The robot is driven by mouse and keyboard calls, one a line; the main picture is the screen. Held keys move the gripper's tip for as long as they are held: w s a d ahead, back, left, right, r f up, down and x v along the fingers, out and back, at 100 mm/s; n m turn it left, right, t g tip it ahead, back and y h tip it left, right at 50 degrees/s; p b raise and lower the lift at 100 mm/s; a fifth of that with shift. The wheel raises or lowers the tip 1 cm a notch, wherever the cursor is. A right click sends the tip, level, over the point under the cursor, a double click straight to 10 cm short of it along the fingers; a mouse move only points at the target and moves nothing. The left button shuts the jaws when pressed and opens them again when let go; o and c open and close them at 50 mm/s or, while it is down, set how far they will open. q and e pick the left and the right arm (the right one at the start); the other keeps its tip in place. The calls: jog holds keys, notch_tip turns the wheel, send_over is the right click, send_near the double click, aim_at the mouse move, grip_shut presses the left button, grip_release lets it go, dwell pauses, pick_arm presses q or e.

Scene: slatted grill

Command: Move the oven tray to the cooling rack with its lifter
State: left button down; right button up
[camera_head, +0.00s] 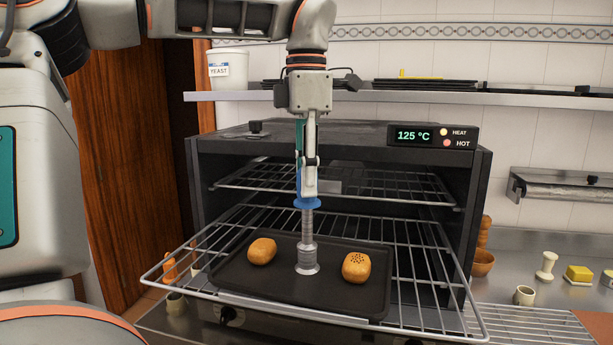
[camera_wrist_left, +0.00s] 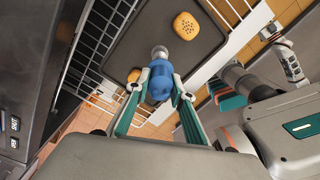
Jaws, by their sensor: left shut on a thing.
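The black oven tray (camera_head: 243,280) lies on the pulled-out wire shelf of the oven, with two browned buns on it, one at the left (camera_head: 262,251) and one at the right (camera_head: 356,267). My left gripper (camera_head: 309,190) is shut on the blue top of the lifter (camera_head: 307,235), a grey ribbed stem. The lifter stands upright between the buns, its foot appearing to touch the tray. In the left wrist view the fingers grip the blue part (camera_wrist_left: 160,82). The cooling rack (camera_head: 530,325) is at the lower right. My right gripper (camera_wrist_left: 291,65) seems to show small in the wrist view.
The oven (camera_head: 470,175) is open, reading 125 °C, with another wire shelf (camera_head: 400,188) inside above the tray. A metal wall shelf (camera_head: 400,98) runs above.

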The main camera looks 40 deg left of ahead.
pick_arm(q)
jog(key=shift+m, duration=1)
jog(key=shift+m, duration=0.3)
jog(key=shift+r, duration=0.1)
jog(key=shift+r, duration=2.2)
